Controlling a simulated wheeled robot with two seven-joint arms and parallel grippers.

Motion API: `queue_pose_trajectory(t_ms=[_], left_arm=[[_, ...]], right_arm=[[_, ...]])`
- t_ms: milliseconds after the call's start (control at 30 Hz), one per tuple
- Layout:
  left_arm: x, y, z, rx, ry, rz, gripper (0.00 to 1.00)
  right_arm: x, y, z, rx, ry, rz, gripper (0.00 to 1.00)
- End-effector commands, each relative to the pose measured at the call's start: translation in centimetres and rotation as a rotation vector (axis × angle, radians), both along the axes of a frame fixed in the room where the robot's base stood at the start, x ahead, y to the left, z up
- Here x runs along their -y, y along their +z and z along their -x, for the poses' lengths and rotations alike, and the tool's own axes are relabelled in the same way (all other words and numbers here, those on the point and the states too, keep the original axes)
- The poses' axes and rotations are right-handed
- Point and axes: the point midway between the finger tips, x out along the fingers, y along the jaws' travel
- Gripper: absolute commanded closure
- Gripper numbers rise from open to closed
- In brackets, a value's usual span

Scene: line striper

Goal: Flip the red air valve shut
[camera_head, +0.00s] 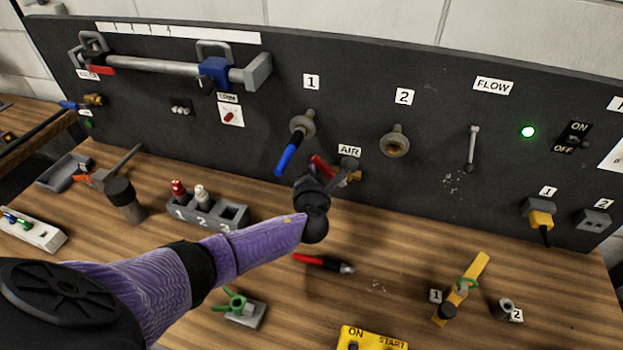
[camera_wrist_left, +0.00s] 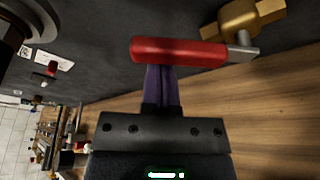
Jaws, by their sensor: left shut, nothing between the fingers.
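The red air valve handle (camera_head: 321,167) sits low on the dark panel under the AIR label, beside its brass valve body (camera_head: 355,177). In the left wrist view the red handle (camera_wrist_left: 180,52) lies crosswise, with its metal stem at the right by the brass body (camera_wrist_left: 245,20). My left gripper (camera_head: 346,165) is at the valve, its fingers shut with nothing between them. In the left wrist view the fingers (camera_wrist_left: 161,85) reach up to the handle, which hides their tips. I cannot tell whether they touch it. My right gripper is not in view.
A blue-handled tool (camera_head: 290,152) sticks out from port 1 just above the valve. Port 2 (camera_head: 395,143) is to its right. A grey holder (camera_head: 208,217) with numbered slots stands left, near my forearm.

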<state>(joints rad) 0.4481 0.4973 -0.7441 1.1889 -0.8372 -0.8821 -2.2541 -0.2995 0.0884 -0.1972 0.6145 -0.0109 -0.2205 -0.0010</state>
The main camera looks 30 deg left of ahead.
Motion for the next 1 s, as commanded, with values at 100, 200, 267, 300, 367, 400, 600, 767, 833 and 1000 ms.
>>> queue_pose_trajectory(t_ms=[100, 200, 267, 300, 367, 400, 600, 767, 833, 1000], left_arm=[[0.4, 1.1, -0.1, -0.026, -0.001, -0.105, 1.0], [0.8, 1.6, -0.2, -0.05, -0.002, -0.198, 1.0], [1.1, 1.8, -0.3, -0.065, -0.002, -0.252, 1.0], [1.2, 1.9, -0.4, -0.073, -0.001, -0.287, 1.0], [1.5, 2.1, -0.4, -0.088, -0.002, -0.342, 1.0], [1.7, 2.2, -0.5, -0.096, -0.002, -0.374, 1.0], [2.6, 2.7, -0.7, -0.128, -0.001, -0.495, 1.0], [3.2, 2.9, -0.8, -0.128, -0.001, -0.492, 1.0], [3.5, 3.0, -0.9, -0.127, -0.002, -0.491, 1.0], [3.8, 3.0, -1.0, -0.128, -0.002, -0.491, 1.0]], right_arm=[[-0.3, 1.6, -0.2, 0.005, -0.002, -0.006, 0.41], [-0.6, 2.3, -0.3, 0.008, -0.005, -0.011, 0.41], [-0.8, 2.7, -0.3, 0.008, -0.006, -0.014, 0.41], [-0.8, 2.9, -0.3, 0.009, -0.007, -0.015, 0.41], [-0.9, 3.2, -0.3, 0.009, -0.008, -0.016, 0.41], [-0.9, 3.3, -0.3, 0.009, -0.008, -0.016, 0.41], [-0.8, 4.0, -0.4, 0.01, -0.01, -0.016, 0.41], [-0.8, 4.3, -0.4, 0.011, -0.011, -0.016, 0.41], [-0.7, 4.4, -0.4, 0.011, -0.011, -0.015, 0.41], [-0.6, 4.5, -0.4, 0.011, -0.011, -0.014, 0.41]])
